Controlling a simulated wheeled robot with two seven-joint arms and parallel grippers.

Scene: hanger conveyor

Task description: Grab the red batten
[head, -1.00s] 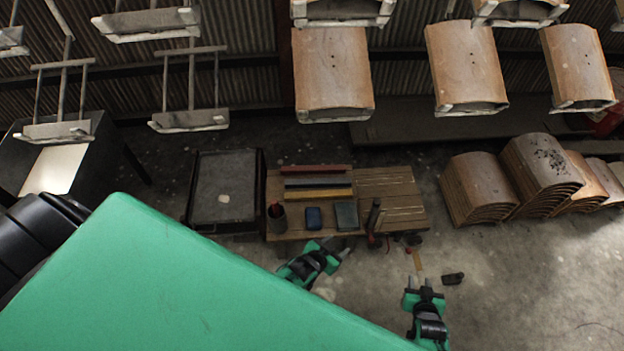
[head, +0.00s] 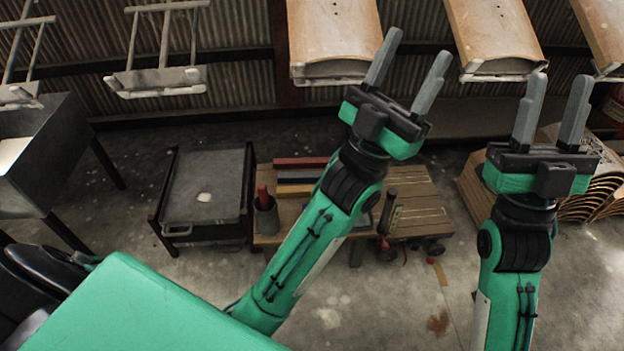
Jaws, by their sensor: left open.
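The red batten (head: 300,163) lies flat across the back of the wooden workbench (head: 415,205), behind a dark grey batten (head: 298,176) and a yellow batten (head: 293,190). Its right end is close to my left forearm, which crosses in front of the bench. My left gripper (head: 415,47) is open and empty, raised well above and to the right of the batten, with its fingers pointing up in the picture. My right gripper (head: 557,80) is open and empty, further right. The blue box on the bench is hidden by my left arm.
A metal cart (head: 205,185) stands left of the bench. A cup (head: 266,217) with a red item and a dark bottle (head: 388,211) stand on the bench. Curved wooden panels (head: 498,35) hang overhead; more are stacked (head: 590,198) at right.

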